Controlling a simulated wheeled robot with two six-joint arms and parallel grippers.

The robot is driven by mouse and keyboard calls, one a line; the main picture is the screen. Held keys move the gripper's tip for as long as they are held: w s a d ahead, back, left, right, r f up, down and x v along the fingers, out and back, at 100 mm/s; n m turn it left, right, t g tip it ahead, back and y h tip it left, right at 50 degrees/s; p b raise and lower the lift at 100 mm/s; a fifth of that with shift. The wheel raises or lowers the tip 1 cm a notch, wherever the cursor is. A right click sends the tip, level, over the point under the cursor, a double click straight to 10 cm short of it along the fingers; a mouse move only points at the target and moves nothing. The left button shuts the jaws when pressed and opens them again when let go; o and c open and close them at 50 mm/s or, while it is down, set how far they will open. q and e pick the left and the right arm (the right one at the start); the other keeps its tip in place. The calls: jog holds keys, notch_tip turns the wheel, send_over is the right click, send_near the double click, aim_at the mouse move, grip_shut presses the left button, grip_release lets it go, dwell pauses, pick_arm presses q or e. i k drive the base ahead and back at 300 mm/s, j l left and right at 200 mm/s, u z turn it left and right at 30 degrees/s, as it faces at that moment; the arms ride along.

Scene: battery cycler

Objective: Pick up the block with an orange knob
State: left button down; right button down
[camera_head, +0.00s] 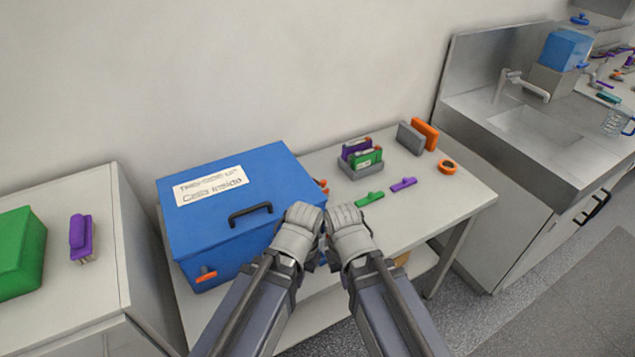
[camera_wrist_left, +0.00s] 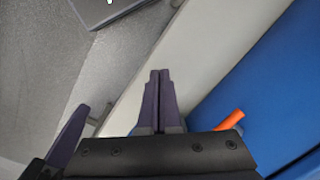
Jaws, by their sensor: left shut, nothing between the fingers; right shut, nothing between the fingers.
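In the head view a large blue box (camera_head: 200,235) with a black handle and a white label stands on the table. An orange knob (camera_head: 206,274) sits low on its front face. Another orange piece (camera_head: 322,186) shows at its right side, partly hidden; I cannot tell whether it belongs to a separate block. My left gripper (camera_head: 298,232) is at the box's front right corner; its shut, empty fingers (camera_wrist_left: 158,100) show in the left wrist view, beside an orange part (camera_wrist_left: 230,120) and the blue box (camera_wrist_left: 275,95). My right gripper (camera_head: 348,232) is shut and empty, close on its right.
Right of the box, a grey holder (camera_head: 360,171) carries purple and green pieces. A green piece (camera_head: 369,198), a purple piece (camera_head: 403,184), an orange ring (camera_head: 447,166) and upright orange (camera_head: 425,133) and grey (camera_head: 410,138) plates share the table. A sink counter (camera_head: 545,140) stands at right.

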aim_at(324, 189)
jog(key=l+u, duration=0.2)
jog(key=l, duration=1.05)
jog(key=l+u, duration=0.2)
jog(key=l, duration=1.05)
jog(key=i+l, duration=0.1)
jog(key=l, duration=0.3)
jog(key=i+l+u, duration=0.1)
jog(key=l, duration=0.35)
jog(key=i+l, duration=0.1)
jog(key=l, duration=0.35)
jog(key=i+j, duration=0.1)
jog(key=j, duration=0.4)
jog(key=i+u, duration=0.05)
